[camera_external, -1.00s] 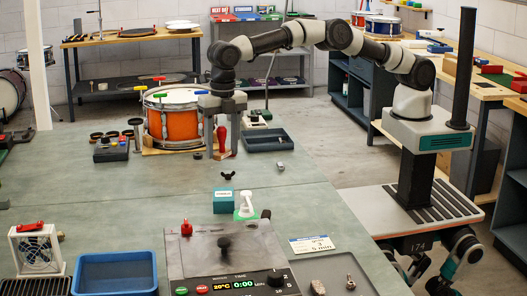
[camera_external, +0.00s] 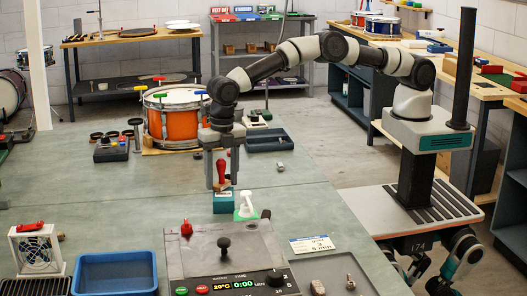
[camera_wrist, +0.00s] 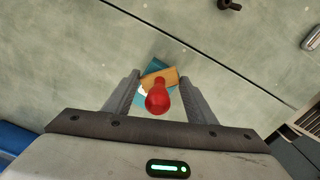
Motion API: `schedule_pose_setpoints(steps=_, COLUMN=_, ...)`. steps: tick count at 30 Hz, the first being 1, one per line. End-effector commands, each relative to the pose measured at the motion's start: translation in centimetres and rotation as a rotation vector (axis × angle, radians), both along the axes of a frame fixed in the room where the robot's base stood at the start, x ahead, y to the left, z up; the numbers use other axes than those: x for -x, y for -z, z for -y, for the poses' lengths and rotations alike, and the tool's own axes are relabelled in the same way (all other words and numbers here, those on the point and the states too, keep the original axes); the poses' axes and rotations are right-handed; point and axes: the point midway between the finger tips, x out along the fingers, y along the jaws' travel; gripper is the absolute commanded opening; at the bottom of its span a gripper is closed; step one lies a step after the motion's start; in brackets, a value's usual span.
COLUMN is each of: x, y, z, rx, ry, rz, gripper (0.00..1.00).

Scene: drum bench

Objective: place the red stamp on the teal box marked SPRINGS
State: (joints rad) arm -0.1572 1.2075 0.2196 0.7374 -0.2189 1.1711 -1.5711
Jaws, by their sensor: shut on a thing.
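The red stamp (camera_external: 221,171) is upright between the fingers of my gripper (camera_external: 222,185), which is shut on it. In the wrist view its red knob (camera_wrist: 158,101) and tan base (camera_wrist: 160,79) show between the two fingers. The teal box (camera_external: 225,204) sits on the bench directly below the stamp in the outside view. In the wrist view a part of the teal box (camera_wrist: 154,66) shows past the stamp's base, turned at an angle to it; the rest is hidden. I cannot tell whether the stamp touches the box. The box's marking is too small to read.
A white and green item (camera_external: 245,205) stands close to the right of the teal box. A grey hotplate-like unit (camera_external: 258,250) with knobs is in front. A blue tray (camera_external: 115,275) lies front left, and an orange drum (camera_external: 175,127) stands behind. The bench left of the box is clear.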

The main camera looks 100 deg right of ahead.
Motion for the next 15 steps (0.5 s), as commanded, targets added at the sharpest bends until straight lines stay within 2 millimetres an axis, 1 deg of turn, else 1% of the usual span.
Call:
schedule_pose_setpoints(steps=4, x=0.0, y=0.42, z=0.0, rx=0.0, ry=0.0, rz=0.0, gripper=0.29)
schedule_pose_setpoints(steps=5, x=0.0, y=0.4, z=0.0, rx=0.0, ry=0.0, rz=0.0, gripper=0.53)
schedule_pose_setpoints(steps=6, x=0.0, y=0.31, z=0.0, rx=0.0, ry=0.0, rz=0.0, gripper=0.59)
schedule_pose_setpoints(steps=8, x=0.0, y=0.31, z=-0.01, rx=0.0, ry=0.0, rz=0.0, gripper=0.69)
schedule_pose_setpoints(steps=15, x=0.0, y=0.29, z=0.0, rx=0.0, ry=0.0, rz=0.0, gripper=0.7)
